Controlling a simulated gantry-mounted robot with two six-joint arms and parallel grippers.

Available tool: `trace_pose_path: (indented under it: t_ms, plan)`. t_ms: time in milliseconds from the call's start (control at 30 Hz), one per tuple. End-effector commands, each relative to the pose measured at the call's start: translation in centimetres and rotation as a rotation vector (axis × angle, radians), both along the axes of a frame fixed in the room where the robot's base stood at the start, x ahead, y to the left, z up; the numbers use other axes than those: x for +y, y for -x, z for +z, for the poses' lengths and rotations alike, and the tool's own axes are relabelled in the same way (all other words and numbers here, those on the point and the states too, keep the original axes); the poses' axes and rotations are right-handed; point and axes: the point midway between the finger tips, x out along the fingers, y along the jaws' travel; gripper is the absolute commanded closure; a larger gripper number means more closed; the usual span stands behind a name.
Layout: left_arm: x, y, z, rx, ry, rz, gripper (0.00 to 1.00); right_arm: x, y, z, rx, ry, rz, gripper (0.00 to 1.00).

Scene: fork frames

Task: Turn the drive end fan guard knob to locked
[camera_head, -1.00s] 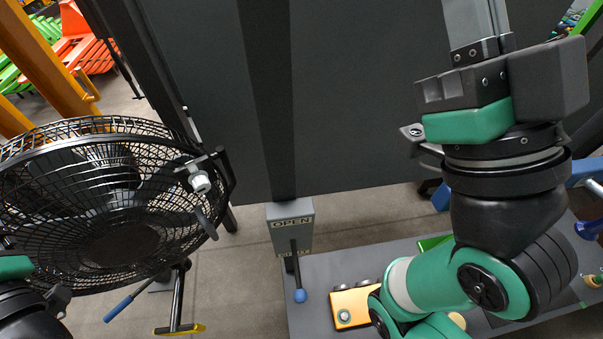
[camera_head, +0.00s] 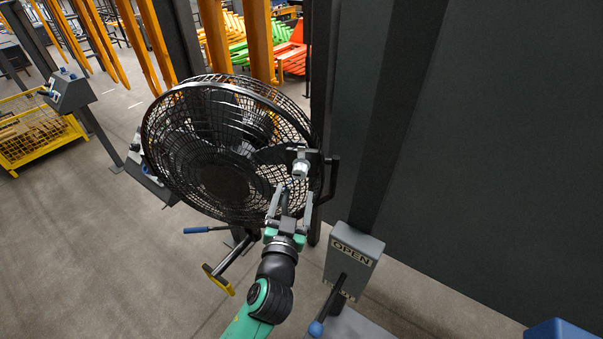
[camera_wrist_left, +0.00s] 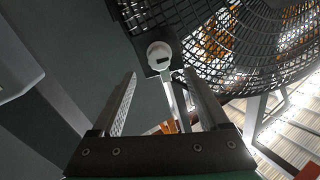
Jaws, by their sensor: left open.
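The fan (camera_head: 222,185) has a round black wire guard and stands at the middle left of the head view. A pale metal knob (camera_head: 300,168) sits on a bracket at the guard's right edge. In the left wrist view the knob (camera_wrist_left: 159,51) is a round white cap with a dark mark. My left gripper (camera_head: 294,192) is open and empty, just below the knob, fingers pointing up at it. In the left wrist view the knob appears just beyond the gap between the fingertips (camera_wrist_left: 161,73), with no contact visible. My right gripper is out of view.
A grey box labelled OPEN (camera_head: 354,255) with a blue-tipped lever stands right of my left arm. A dark panel (camera_head: 460,170) fills the right side. A yellow cage (camera_head: 35,135) stands far left. Open floor lies left of the arm.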

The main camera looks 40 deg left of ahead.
Motion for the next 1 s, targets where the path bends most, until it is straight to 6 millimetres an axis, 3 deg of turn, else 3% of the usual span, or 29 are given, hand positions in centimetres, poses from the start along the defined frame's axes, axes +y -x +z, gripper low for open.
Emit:
trace_pose_path:
  t_ms: [300,467,733,1000]
  plan:
    - [3.8,-5.7,0.1,0.000,0.000,0.001,0.22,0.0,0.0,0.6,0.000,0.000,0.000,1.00]
    - [4.5,-6.8,0.1,-0.001,0.001,0.000,0.22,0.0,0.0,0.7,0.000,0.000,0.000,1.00]
    - [4.6,-7.0,0.0,-0.001,0.000,-0.001,0.22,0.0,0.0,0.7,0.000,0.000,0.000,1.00]
    - [4.6,-6.9,0.0,-0.001,0.000,-0.001,0.71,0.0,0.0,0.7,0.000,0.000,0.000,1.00]
